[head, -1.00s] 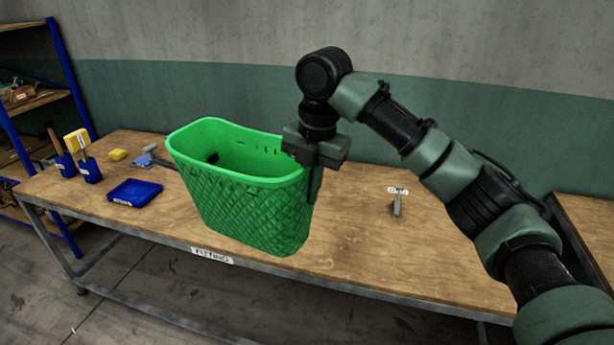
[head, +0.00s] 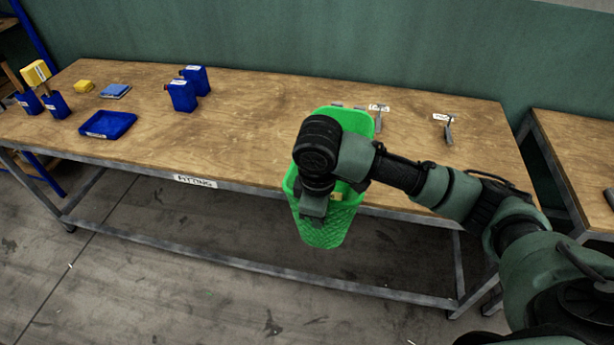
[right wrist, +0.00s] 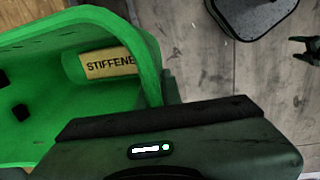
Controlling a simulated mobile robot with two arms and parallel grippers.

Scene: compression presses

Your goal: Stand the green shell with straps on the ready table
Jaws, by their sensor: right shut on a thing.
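The green shell (head: 325,228) is a tapered, basket-like piece with a quilted pattern. My right gripper (head: 313,207) is shut on its near rim and holds it up in front of the fitting table's edge. Most of the shell's opening is hidden behind my right wrist in the head view. In the right wrist view the shell's rim and inside (right wrist: 60,80) show, with a yellow label reading "STIFFENE" (right wrist: 108,63) on the inner wall. I see no straps. My left gripper is in neither view.
The fitting table (head: 260,105) holds a blue tray (head: 108,124), blue containers (head: 182,95), a yellow block (head: 84,86) and small metal tools (head: 448,130). Another wooden table (head: 580,150) stands at the right, with a gap of floor between. Floor in front is clear.

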